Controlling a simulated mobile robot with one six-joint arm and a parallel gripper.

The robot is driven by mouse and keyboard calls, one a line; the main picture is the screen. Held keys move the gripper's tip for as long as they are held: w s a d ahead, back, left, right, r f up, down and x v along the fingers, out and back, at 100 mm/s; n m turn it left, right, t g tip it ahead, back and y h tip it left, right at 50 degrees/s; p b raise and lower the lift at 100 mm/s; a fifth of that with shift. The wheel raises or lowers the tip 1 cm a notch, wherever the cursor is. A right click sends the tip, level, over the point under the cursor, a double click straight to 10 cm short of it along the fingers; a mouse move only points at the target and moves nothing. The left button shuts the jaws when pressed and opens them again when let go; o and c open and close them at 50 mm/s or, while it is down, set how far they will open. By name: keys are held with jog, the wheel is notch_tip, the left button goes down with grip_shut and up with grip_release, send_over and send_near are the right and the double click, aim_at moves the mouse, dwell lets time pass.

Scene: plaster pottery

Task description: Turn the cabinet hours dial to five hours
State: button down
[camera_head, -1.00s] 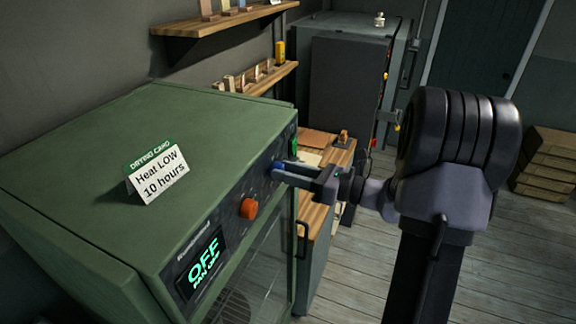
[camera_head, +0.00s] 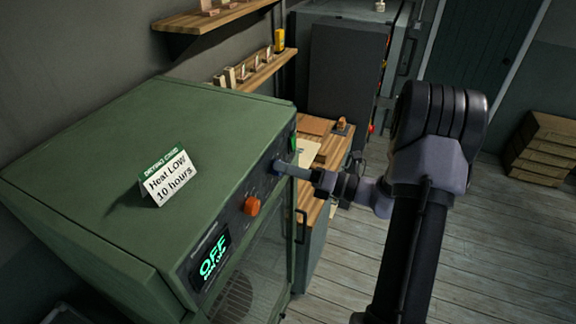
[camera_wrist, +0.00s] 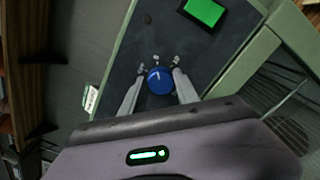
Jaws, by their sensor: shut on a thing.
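The green cabinet (camera_head: 110,150) stands at the left in the head view, with a dark control panel along its front edge. The blue dial (camera_wrist: 159,80) sits on that panel, with a pale pointer mark on its face in the wrist view. My gripper (camera_wrist: 158,72) is shut on the blue dial, one finger on each side. In the head view my gripper (camera_head: 283,168) reaches the panel from the right and mostly hides the dial. An orange knob (camera_head: 252,206) is nearer on the same panel. The display (camera_head: 210,258) reads OFF, with a smaller, unclear line below.
A card (camera_head: 168,180) on the cabinet top reads "Heat LOW 10 hours". A wooden-topped bench (camera_head: 315,205) stands behind the cabinet. Open floor (camera_head: 480,250) lies to the right.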

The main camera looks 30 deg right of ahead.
dwell(0.4)
jog(key=c, duration=0.9)
grip_release()
jog(key=b+v, duration=0.2)
jog(key=v, duration=1.5)
jog(key=shift+s+d+b, duration=0.2)
jog(key=shift+b, duration=0.1)
